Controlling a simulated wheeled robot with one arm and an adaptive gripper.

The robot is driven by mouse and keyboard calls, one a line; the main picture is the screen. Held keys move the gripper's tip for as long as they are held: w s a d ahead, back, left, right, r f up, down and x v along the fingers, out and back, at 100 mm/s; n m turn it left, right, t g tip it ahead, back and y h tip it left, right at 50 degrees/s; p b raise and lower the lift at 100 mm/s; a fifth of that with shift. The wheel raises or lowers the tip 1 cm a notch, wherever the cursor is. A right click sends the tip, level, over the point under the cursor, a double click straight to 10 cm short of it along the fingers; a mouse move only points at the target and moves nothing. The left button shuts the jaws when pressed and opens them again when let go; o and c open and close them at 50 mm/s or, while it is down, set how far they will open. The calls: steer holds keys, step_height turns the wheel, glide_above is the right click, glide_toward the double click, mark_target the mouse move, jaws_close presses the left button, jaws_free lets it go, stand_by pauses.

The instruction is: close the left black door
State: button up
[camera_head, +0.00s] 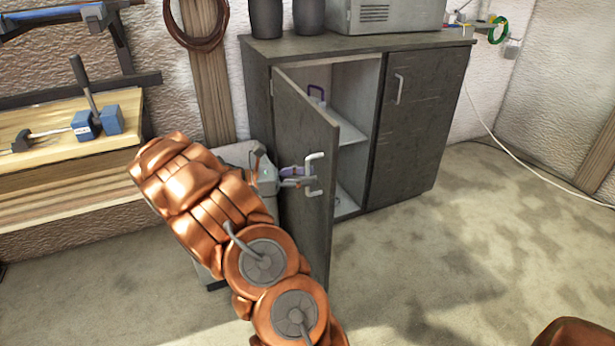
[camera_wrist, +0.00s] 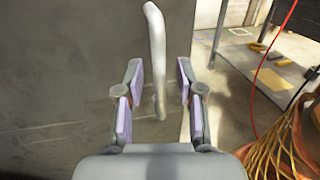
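The left black door (camera_head: 306,150) of the dark cabinet stands open, swung out toward me on its left side. Its white bar handle (camera_head: 314,174) is on the outer face near the free edge. My gripper (camera_head: 300,177) is at this handle, in front of the door's outer face. In the wrist view the door (camera_wrist: 70,70) fills the left part. The handle (camera_wrist: 155,60) runs upright there, its lower end between the two spread fingers of my gripper (camera_wrist: 160,105). The fingers look apart from the handle on both sides.
The right cabinet door (camera_head: 415,125) is shut. A shelf (camera_head: 348,132) and a purple-handled thing (camera_head: 316,93) show inside the cabinet. A wooden bench (camera_head: 70,140) with blue tools stands at the left. The floor (camera_head: 460,260) at the right is clear apart from a white cable.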

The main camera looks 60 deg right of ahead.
steer(key=shift+s+d, duration=0.25)
steer(key=shift+s, duration=0.05)
jaws_close()
stand_by(0.6)
